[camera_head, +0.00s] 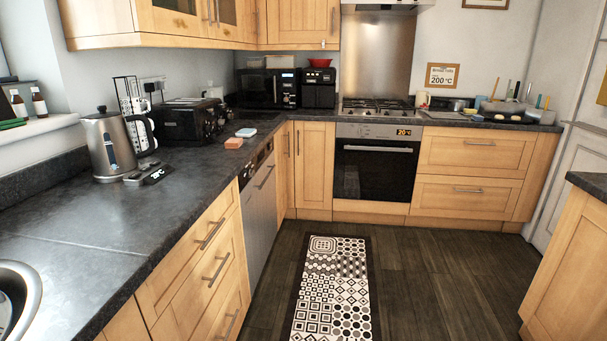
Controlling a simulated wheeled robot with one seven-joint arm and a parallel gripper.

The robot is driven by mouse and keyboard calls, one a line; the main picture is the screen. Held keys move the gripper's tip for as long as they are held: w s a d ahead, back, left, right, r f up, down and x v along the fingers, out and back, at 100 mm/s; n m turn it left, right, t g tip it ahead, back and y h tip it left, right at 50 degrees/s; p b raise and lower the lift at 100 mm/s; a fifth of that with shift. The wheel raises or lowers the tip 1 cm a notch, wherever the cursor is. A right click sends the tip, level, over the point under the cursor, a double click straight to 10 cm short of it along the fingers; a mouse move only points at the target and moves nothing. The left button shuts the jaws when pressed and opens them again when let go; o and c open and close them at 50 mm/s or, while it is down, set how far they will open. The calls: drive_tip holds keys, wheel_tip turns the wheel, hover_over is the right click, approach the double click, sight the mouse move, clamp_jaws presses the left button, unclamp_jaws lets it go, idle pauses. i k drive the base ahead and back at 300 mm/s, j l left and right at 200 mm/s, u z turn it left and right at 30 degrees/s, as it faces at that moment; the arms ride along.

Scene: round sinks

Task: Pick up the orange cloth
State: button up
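A small orange, folded-looking item (234,142), which fits the orange cloth, lies flat on the dark left counter (110,232) near its front edge, above the dishwasher. It is small in the view, so its fabric cannot be made out. A light blue item (246,132) of similar size lies just behind it, close by. My gripper is not in view, and nothing of my arm shows.
A kettle (109,146), a black toaster (188,121) and a dark item with a tag (153,175) stand left of the cloth. A round sink (17,297) is at lower left. A patterned rug (334,290) lies on the open floor. Another counter (590,183) edges in at right.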

sight(233, 143)
drive_tip(key=i+u, duration=0.2)
drive_tip(key=i, duration=0.2)
drive_tip(key=i+l+u, duration=0.2)
drive_tip(key=i, duration=0.2)
drive_tip(key=i+l+u, duration=0.2)
drive_tip(key=i, duration=0.25)
drive_tip(key=i+l+u, duration=0.15)
drive_tip(key=i, duration=0.2)
